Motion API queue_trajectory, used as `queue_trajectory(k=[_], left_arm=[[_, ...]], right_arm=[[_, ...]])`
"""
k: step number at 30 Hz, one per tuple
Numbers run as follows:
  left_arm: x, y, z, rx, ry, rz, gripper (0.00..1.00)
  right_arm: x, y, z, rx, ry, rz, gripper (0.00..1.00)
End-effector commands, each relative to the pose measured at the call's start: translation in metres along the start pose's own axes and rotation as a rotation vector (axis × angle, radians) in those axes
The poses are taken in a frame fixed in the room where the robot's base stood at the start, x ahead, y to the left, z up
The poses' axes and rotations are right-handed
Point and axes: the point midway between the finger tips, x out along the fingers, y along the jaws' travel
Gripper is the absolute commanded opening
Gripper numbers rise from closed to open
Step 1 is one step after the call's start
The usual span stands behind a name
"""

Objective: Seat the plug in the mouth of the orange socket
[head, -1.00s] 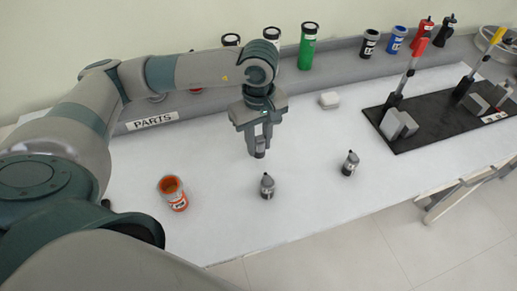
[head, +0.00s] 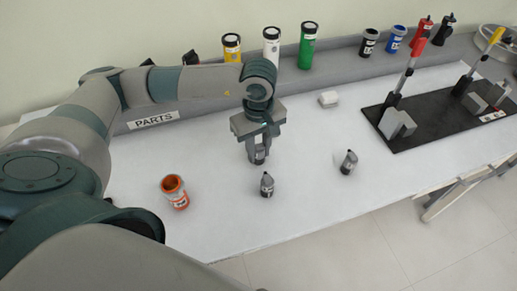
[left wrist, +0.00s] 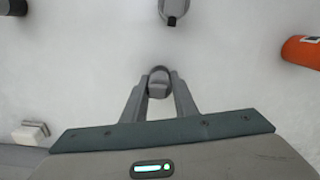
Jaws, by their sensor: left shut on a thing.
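My left gripper (head: 257,158) is shut on a small dark grey plug (head: 258,154). In the left wrist view the plug (left wrist: 158,83) shows end-on between the two fingers. I cannot tell how far its lower end is above the table. My right gripper is not in view.
Two similar grey pieces stand nearby, one (head: 267,185) just in front of the gripper, the other (head: 349,162) to its right. A white block (head: 328,99) and a black board with clamps (head: 430,128) lie farther right. The table between gripper and socket is clear.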

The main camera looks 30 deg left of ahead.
Motion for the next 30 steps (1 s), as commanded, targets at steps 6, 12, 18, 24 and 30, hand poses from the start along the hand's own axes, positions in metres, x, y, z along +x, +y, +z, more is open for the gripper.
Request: queue_trajectory(k=[6,12,18,24,30], left_arm=[[0.001,0.000,0.000,0.000,0.000,0.001,0.02],[0.001,0.000,0.000,0.000,0.000,0.000,0.44],[0.001,0.000,0.000,0.000,0.000,0.000,0.44],[0.000,0.000,0.000,0.000,0.000,0.000,0.44],[-0.003,0.000,0.000,0.000,0.000,0.000,0.44]], right_arm=[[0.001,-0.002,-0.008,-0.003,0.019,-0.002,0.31],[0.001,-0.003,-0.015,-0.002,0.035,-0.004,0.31],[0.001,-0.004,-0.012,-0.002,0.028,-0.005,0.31],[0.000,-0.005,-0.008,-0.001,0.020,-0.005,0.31],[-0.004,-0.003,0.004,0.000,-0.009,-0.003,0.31]])
